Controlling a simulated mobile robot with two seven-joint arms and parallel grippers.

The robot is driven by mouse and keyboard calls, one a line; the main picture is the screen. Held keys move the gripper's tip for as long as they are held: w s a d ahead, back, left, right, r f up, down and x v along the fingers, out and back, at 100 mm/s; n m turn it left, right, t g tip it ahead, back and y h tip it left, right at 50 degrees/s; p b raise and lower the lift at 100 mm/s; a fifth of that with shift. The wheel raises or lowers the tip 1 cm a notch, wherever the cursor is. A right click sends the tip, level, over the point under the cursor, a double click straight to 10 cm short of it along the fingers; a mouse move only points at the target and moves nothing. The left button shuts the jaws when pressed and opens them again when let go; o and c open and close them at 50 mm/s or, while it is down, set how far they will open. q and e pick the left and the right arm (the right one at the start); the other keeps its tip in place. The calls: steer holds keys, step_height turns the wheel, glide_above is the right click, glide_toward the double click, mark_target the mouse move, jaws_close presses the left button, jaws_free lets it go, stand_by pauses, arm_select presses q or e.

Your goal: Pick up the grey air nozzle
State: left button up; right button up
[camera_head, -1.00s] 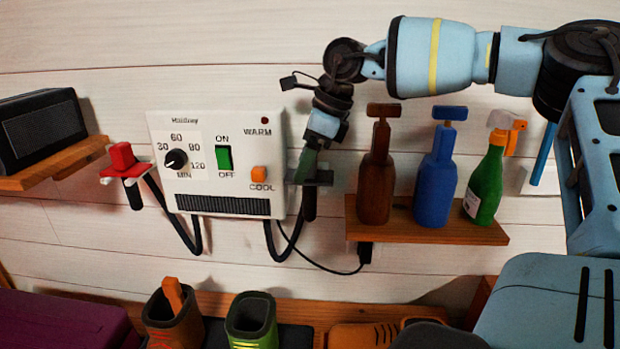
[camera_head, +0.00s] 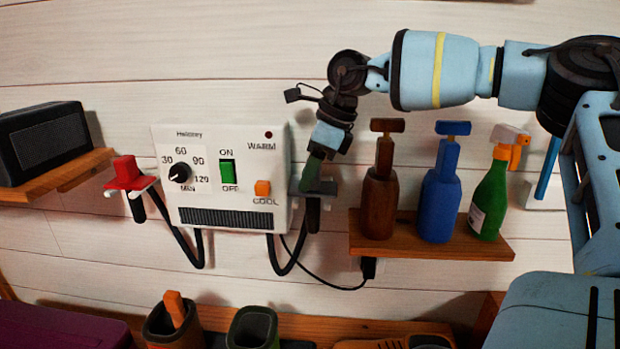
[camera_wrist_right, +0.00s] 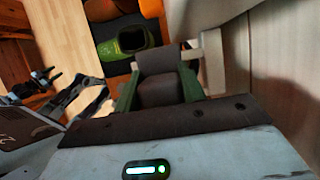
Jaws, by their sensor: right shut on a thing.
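The grey air nozzle (camera_head: 326,187) sits at the white holder on the right side of the white dryer box (camera_head: 275,216), with its black handle hanging below. My right gripper (camera_head: 312,172) reaches down onto it from above and is shut on it. In the right wrist view the dark grey nozzle (camera_wrist_right: 160,88) fills the space between my green fingers. The fingers hide part of the nozzle in the head view. It still appears to be at its holder; whether it is lifted at all I cannot tell.
A red nozzle (camera_head: 127,172) sits in the left holder. A wooden shelf (camera_head: 430,243) with a brown bottle (camera_head: 379,205), a blue bottle (camera_head: 439,200) and a green spray bottle (camera_head: 489,200) is close on the right. A dark speaker (camera_head: 45,143) stands on the left shelf. Boots are below.

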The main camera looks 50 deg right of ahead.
mark_target(307, 160)
steer(key=shift+r, duration=0.45)
step_height(307, 160, up, 2)
steer(key=shift+r+b, duration=0.1)
steer(key=shift+b, duration=0.2)
arm_select(q)
steer(key=shift+s+d+f+b, duration=0.1)
steer(key=shift+s+f+b, duration=0.1)
steer(key=shift+f+b, duration=0.55)
steer(key=shift+s+f+b, duration=0.15)
steer(key=shift+f+b, duration=0.4)
steer(key=shift+f, duration=0.25)
arm_select(e)
steer(key=s+a+r, duration=0.1)
steer(key=s+a, duration=0.8)
steer(key=a, duration=0.4)
steer(key=shift+s+r, duration=0.2)
steer(key=shift+s, duration=0.05)
